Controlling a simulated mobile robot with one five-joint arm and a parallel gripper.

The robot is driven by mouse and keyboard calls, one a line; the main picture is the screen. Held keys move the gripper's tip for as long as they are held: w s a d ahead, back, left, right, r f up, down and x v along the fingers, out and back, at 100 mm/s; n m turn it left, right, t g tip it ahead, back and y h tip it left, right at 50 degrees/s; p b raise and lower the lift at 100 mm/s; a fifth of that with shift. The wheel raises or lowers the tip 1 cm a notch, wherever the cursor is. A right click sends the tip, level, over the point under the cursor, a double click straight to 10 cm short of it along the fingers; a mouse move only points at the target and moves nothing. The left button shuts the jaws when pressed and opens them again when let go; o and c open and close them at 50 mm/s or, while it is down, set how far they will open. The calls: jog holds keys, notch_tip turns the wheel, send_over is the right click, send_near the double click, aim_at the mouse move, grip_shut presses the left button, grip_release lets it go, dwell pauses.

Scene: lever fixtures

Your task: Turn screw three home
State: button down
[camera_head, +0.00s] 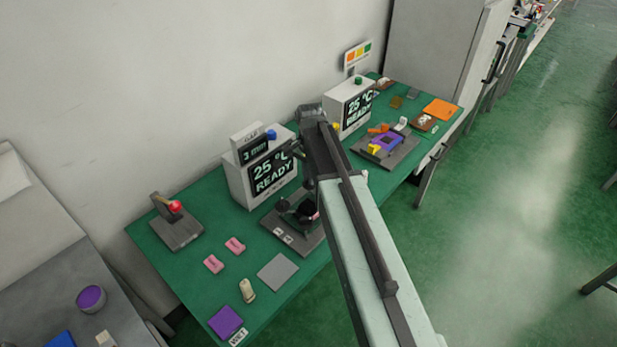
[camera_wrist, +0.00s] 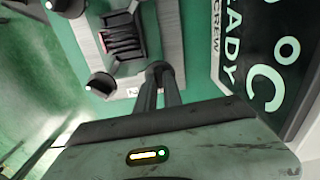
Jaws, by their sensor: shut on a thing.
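A grey fixture plate (camera_head: 290,232) with black screw knobs stands on the green bench, below the left READY display. In the wrist view, the plate (camera_wrist: 88,32) carries a dark ridged block (camera_wrist: 123,36). One black knob (camera_wrist: 101,85) is beside the block and another (camera_wrist: 66,7) is at the top left; both are free. My gripper (camera_wrist: 160,72) is shut on a black screw knob at the plate's corner near the display. The fingers cover most of that knob. My arm hides part of the fixture in the head view.
The left display box (camera_head: 268,173) stands close behind the fixture; its screen (camera_wrist: 262,50) is close to my fingers. A red-knobbed lever (camera_head: 174,207), pink blocks (camera_head: 234,245), a grey pad (camera_head: 278,272) and a purple pad (camera_head: 225,321) lie left. Another fixture (camera_head: 384,147) stands right.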

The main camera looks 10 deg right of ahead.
jog(key=m, duration=0.4)
jog(key=shift+s+m, duration=0.1)
jog(key=shift+m, duration=2.7)
jog(key=c, duration=1.5)
grip_release()
notch_tip(320, 180, up, 8)
jog(key=p, duration=0.8)
jog(key=shift+f, duration=0.15)
